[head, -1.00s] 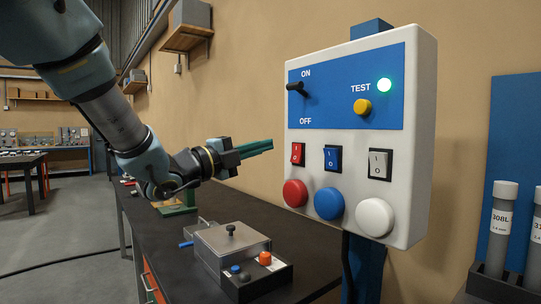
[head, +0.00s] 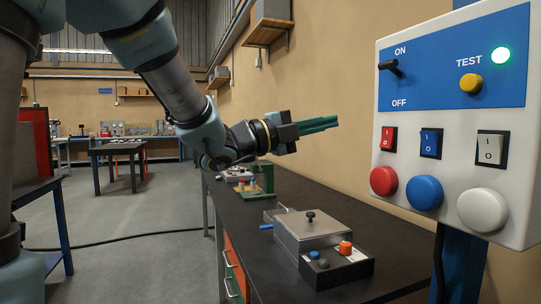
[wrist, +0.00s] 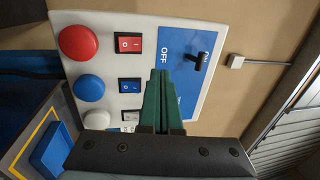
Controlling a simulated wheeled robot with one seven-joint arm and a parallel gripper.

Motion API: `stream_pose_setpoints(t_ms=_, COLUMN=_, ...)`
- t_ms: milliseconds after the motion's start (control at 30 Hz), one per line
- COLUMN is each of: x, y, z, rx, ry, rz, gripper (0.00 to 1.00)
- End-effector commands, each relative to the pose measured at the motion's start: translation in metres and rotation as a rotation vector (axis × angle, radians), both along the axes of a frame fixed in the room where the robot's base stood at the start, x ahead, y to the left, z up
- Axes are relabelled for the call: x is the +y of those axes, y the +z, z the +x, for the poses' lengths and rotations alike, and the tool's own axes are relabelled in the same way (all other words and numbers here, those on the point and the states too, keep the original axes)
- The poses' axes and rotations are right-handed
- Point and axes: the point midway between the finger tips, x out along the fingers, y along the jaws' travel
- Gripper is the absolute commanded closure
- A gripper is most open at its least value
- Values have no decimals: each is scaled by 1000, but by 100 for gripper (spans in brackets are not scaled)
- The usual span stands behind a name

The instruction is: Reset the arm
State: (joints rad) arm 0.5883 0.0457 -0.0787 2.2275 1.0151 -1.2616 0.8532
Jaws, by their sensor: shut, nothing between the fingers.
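My gripper (head: 318,125) is in the head view, left of the control box, with its green fingers shut and empty. It points right, toward the box, with a gap between. In the wrist view the closed fingers (wrist: 160,95) reach over the box face. The white control box (head: 455,235) stands at the right of the head view. It has a black ON/OFF lever (head: 390,67), a yellow button (head: 471,83), a lit green TEST lamp (head: 500,55), red, blue and white rocker switches, and red (head: 383,181), blue (head: 424,193) and white (head: 482,210) round buttons.
A dark workbench (head: 400,255) runs below my gripper. On it are a grey metal box (head: 312,230) and a small black box with an orange knob (head: 345,248). A green stand (head: 265,178) is farther back. Open floor lies to the left.

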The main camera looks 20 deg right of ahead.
Motion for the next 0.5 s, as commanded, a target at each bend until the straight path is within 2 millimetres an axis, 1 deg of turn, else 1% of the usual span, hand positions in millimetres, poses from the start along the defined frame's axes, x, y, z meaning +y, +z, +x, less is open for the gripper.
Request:
stream_pose_setpoints(t_ms=133, x=0, y=-1, z=2, rx=5, ry=8, rz=3, gripper=100)
stream_pose_setpoints(t_ms=167, x=1, y=-2, z=5, rx=14, ry=19, rz=8, gripper=100)
stream_pose_setpoints(t_ms=233, x=5, y=-9, z=20, rx=55, ry=70, rz=28, gripper=100)
stream_pose_setpoints(t_ms=267, x=9, y=-14, z=30, rx=82, ry=105, rz=41, gripper=100)
stream_pose_setpoints(t_ms=367, x=29, y=-39, z=75, rx=225, ry=272, rz=101, gripper=100)
stream_pose_setpoints(t_ms=400, x=42, y=-52, z=95, rx=301, ry=355, rz=128, gripper=100)
stream_pose_setpoints(t_ms=467, x=66, y=-75, z=125, rx=426, ry=485, rz=162, gripper=100)
stream_pose_setpoints(t_ms=500, x=84, y=-91, z=141, rx=511, ry=571, rz=182, gripper=100)
